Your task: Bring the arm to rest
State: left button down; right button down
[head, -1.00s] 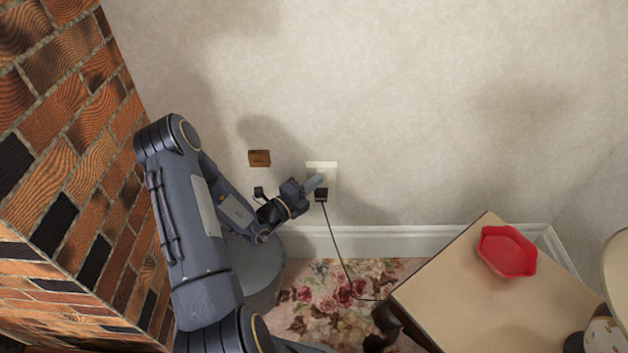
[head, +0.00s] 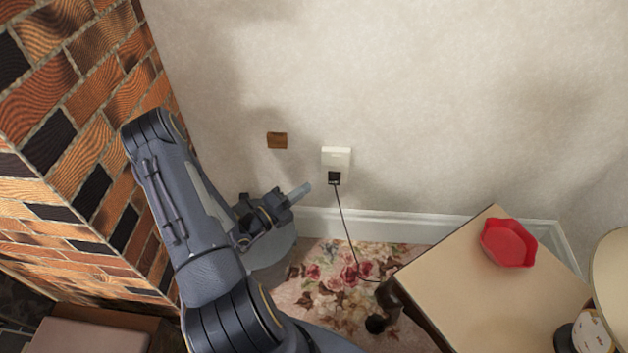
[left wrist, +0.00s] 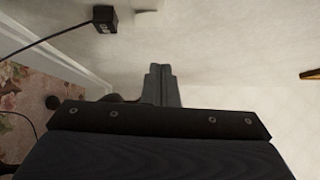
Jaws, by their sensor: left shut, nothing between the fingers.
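My left arm (head: 185,215) comes in from the left, bent. My left gripper (head: 305,188) is shut and empty in front of the wall, below and left of the white wall outlet (head: 336,156). A black plug (head: 334,178) sits at the outlet's lower edge with its cord hanging down. In the left wrist view my shut fingers (left wrist: 161,84) show at the centre, with the black plug (left wrist: 105,18) at the upper left, apart from them. My right gripper is not in view.
A brick fireplace (head: 75,130) stands close on the left. A small wooden block (head: 277,140) is on the wall. A table (head: 455,285) with a red dish (head: 508,243) stands at right, a lamp (head: 598,330) at its edge. The cord (head: 347,235) runs over a floral rug (head: 325,275).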

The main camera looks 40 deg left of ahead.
pick_arm(q)
jog(key=shift+s, duration=0.45)
